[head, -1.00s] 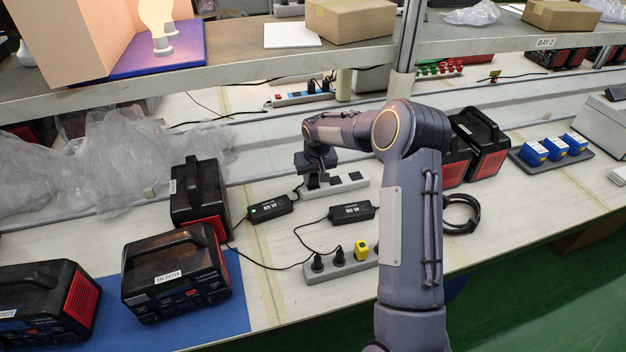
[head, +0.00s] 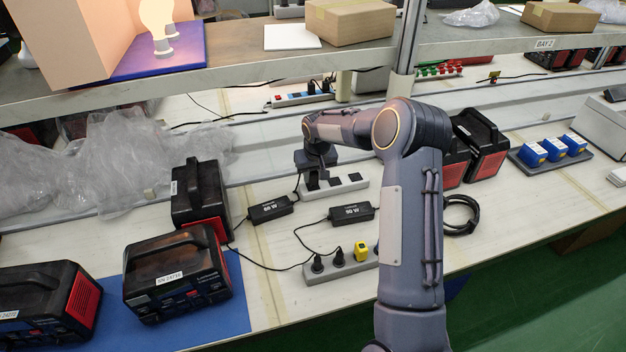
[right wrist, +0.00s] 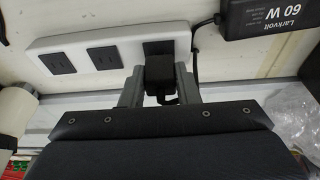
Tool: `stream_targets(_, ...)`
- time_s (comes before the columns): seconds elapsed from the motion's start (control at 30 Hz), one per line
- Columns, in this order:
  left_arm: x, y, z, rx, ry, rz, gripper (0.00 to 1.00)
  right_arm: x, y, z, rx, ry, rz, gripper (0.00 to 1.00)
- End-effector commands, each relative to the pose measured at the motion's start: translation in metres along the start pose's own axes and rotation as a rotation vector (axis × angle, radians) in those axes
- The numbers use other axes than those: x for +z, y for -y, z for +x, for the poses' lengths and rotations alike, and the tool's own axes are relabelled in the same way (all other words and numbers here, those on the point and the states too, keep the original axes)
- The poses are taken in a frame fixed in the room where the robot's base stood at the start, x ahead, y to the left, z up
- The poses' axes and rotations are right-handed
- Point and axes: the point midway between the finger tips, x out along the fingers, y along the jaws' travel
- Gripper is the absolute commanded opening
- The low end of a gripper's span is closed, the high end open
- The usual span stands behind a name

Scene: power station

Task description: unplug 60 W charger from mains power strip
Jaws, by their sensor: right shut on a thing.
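The mains power strip (head: 345,188), pale grey with dark sockets, lies on the bench in the middle of the head view; it also shows in the right wrist view (right wrist: 85,45). My right gripper (right wrist: 158,85) is shut on a black plug (right wrist: 158,72) at the strip's end socket. I cannot tell whether the plug's pins are still in the socket. The black 60 W charger (head: 270,208) lies on the bench beside the strip; its label reads clearly in the right wrist view (right wrist: 268,18). A cord runs between charger and plug. My left gripper is not in view.
A 90 W charger (head: 352,212) lies close by. A second strip (head: 340,265) in front holds black plugs and a yellow one. Black-and-red power units (head: 178,280) stand at left. Clear plastic wrap (head: 110,165) lies behind them. A shelf edge (head: 250,75) overhangs the back.

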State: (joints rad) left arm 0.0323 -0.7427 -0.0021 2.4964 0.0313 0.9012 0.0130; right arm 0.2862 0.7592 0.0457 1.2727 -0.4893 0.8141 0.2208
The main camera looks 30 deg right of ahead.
Motion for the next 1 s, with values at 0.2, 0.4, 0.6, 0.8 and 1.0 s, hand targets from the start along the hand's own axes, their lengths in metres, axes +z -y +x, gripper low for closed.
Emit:
stream_targets(0.2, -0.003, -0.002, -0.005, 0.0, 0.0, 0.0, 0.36, -0.003, 0.0, -0.01, 0.0, 0.0, -0.001, 0.01)
stream_targets(0.4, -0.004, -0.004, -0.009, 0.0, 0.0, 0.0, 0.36, -0.005, 0.0, -0.018, 0.001, -0.001, -0.001, 0.01)
stream_targets(0.6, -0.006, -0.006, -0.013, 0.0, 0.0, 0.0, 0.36, -0.007, 0.0, -0.026, 0.0, -0.002, -0.001, 0.01)
stream_targets(0.8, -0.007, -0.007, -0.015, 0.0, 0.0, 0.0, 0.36, -0.008, 0.0, -0.03, 0.0, -0.001, 0.0, 0.01)
stream_targets(1.0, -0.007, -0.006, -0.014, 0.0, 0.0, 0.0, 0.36, -0.008, 0.0, -0.03, 0.0, -0.001, 0.0, 0.01)
